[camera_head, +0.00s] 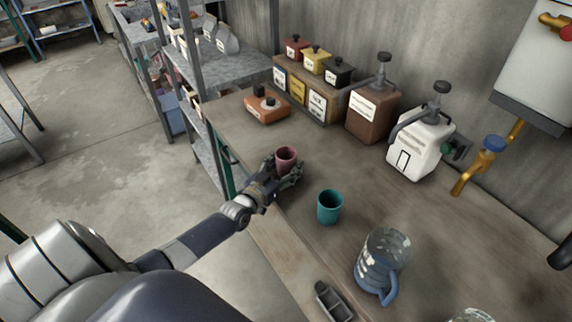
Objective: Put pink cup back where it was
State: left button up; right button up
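The pink cup (287,156) is near the left front edge of the wooden table (330,270). My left gripper (287,172) is at the cup, with its fingers around the cup's lower part, and it appears closed on it. The cup looks upright. Whether its base touches the table is hidden by the gripper.
A teal cup (330,206) stands right of my gripper. A blue-handled jug (381,264) and a small dark tray (333,301) are nearer. An orange box (266,107), a brown canister (372,112) and a white canister (418,146) stand behind. The table's middle is clear.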

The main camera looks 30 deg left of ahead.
dwell(0.3)
pick_arm(q)
jog(key=shift+r, duration=0.25)
jog(key=s, duration=1.2)
jog(key=shift+r, duration=0.2)
